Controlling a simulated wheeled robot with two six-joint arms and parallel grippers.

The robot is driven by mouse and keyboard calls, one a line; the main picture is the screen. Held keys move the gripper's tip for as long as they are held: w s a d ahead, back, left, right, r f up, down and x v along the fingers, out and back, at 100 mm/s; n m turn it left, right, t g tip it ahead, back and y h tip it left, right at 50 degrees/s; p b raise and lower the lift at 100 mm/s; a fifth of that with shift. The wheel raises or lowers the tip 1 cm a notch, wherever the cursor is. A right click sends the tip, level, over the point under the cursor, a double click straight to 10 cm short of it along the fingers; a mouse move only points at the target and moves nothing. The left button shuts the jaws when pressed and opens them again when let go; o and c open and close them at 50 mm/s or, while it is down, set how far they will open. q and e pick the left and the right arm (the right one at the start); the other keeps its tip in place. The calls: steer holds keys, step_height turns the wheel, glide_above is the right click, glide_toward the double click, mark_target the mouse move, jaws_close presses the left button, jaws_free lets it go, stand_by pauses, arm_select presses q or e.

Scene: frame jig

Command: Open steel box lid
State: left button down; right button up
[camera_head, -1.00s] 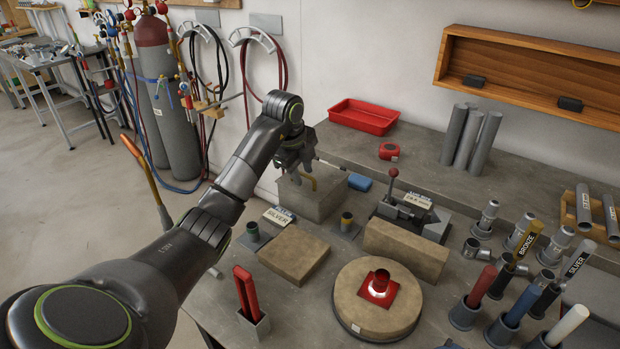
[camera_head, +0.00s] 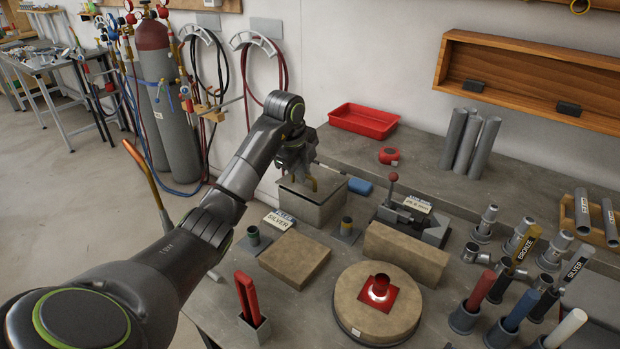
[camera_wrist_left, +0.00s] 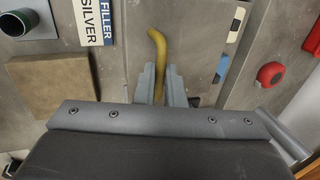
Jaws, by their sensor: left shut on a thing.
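The grey steel box (camera_head: 312,212) stands on the bench near the wall. Its lid (camera_head: 326,189) has a yellow-brown bent handle (camera_head: 314,184). The lid's front edge looks slightly raised from the box, with a narrow dark gap below it. My left gripper (camera_head: 304,181) is over the lid, shut on the handle. In the left wrist view, the yellow handle (camera_wrist_left: 158,45) runs between the two grey fingers (camera_wrist_left: 160,86). The inside of the box is hidden. My right gripper is out of view.
A blue block (camera_head: 360,186) lies right of the box, and a red tray (camera_head: 364,121) stands behind. A toggle clamp (camera_head: 412,215), tan blocks (camera_head: 296,258) and a round turntable (camera_head: 350,308) stand in front. Gas cylinders (camera_head: 170,120) stand left of the bench.

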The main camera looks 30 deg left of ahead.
arm_select(q)
steer(key=shift+w+r, duration=0.35)
steer(key=shift+r, duration=0.4)
steer(key=shift+w+r+p, duration=0.45)
steer(key=shift+r+p, duration=0.25)
steer(key=shift+r, duration=0.15)
steer(key=shift+w+d+r, duration=0.1)
steer(key=shift+w+r, duration=0.1)
steer(key=shift+w, duration=0.1)
steer(key=shift+w+r+p, duration=0.6)
steer(key=shift+w+r, duration=0.3)
steer(key=shift+w, duration=0.05)
